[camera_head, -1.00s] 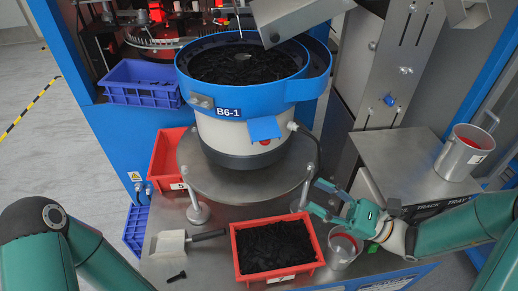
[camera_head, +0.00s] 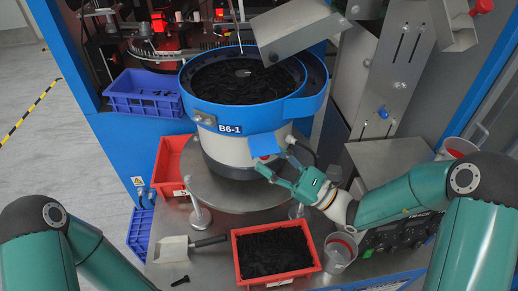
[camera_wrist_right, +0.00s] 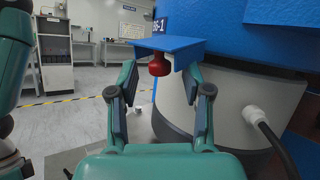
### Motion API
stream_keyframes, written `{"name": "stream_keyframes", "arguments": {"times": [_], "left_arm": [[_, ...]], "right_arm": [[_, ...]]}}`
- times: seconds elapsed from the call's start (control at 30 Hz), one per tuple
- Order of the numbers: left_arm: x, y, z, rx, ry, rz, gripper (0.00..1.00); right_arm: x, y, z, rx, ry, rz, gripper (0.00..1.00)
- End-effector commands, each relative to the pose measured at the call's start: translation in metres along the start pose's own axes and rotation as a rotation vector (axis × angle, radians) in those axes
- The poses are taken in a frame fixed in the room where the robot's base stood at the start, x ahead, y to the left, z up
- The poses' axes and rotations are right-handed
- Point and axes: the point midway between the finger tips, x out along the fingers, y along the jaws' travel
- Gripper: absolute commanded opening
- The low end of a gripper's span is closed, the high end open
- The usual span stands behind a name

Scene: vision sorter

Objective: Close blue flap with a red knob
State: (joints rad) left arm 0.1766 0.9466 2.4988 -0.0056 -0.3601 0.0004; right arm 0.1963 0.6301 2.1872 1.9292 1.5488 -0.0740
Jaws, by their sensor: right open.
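The blue flap (camera_head: 264,145) is on the side of the blue-rimmed bowl feeder, right of the B6-1 label. It sticks out from the feeder, and in the wrist view the flap (camera_wrist_right: 185,46) shows as a raised blue plate. The red knob (camera_wrist_right: 158,65) hangs from its underside. My right gripper (camera_head: 277,167) is open and points at the flap from the lower right. In the wrist view my right gripper (camera_wrist_right: 159,85) has its fingers on either side of the knob, with gaps to it. My left gripper is out of view.
A feeder bowl (camera_head: 205,115) holds black parts. A red bin (camera_head: 238,268) of black parts, a scoop (camera_head: 173,249) and a metal cup (camera_head: 338,258) stand in front. A cable (camera_wrist_right: 268,135) leaves the feeder base beside my right gripper. Another red bin (camera_head: 168,170) stands left.

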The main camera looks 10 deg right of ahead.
Motion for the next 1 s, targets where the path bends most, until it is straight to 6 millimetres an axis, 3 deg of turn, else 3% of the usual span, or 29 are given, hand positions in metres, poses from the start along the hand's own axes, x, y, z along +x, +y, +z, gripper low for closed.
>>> {"name": "stream_keyframes", "arguments": {"times": [0.2,0.5,0.57,0.8,0.87,0.9,1.0], "left_arm": [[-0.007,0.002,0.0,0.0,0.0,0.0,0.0],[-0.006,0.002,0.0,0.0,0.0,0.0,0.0],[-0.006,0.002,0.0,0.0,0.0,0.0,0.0],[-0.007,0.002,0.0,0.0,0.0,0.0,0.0],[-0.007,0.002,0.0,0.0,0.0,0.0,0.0],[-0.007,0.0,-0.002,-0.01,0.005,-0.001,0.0],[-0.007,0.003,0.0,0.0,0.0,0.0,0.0]], "right_arm": [[0.019,0.0,0.0,0.001,0.001,0.0,0.49],[0.021,0.0,-0.001,0.001,0.001,0.001,0.49],[0.021,0.0,-0.001,0.001,0.001,0.001,0.42],[0.021,0.0,-0.001,0.001,0.0,0.001,0.03],[0.021,0.0,-0.001,0.001,0.0,0.001,0.0],[0.037,0.015,-0.004,0.008,-0.001,0.011,0.0],[0.025,0.004,-0.001,0.003,0.002,0.003,0.0]]}}
